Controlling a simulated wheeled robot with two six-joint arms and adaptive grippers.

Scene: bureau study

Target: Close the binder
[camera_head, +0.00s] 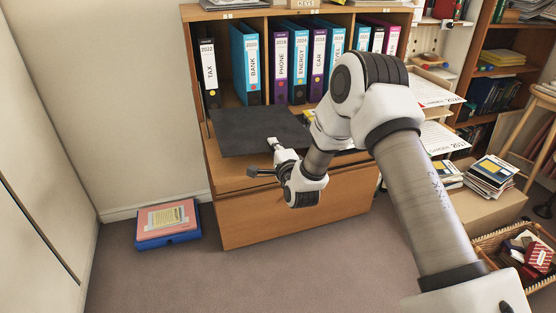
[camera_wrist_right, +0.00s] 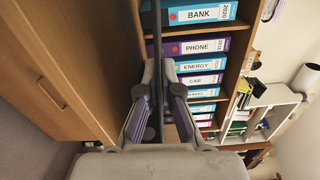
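A dark grey flat board (camera_head: 255,132), which looks like the open binder's cover, lies level at the front of the bureau, below the row of upright binders. In the right wrist view the dark board (camera_wrist_right: 156,35) shows nearly edge-on as a narrow strip. My right gripper (camera_head: 263,158) is at the board's front edge, with one finger above it and one lower. Its fingers (camera_wrist_right: 158,118) are spread apart, with the dark edge between them in the wrist view. I cannot tell whether they touch it. My left gripper is not in view.
Several upright binders (camera_head: 279,68) fill the shelf behind. The wooden bureau (camera_head: 290,215) stands below the board. A pink and blue box (camera_head: 167,222) lies on the floor at left. Books (camera_head: 491,174) and a basket (camera_head: 487,243) stand at right. The floor in front is clear.

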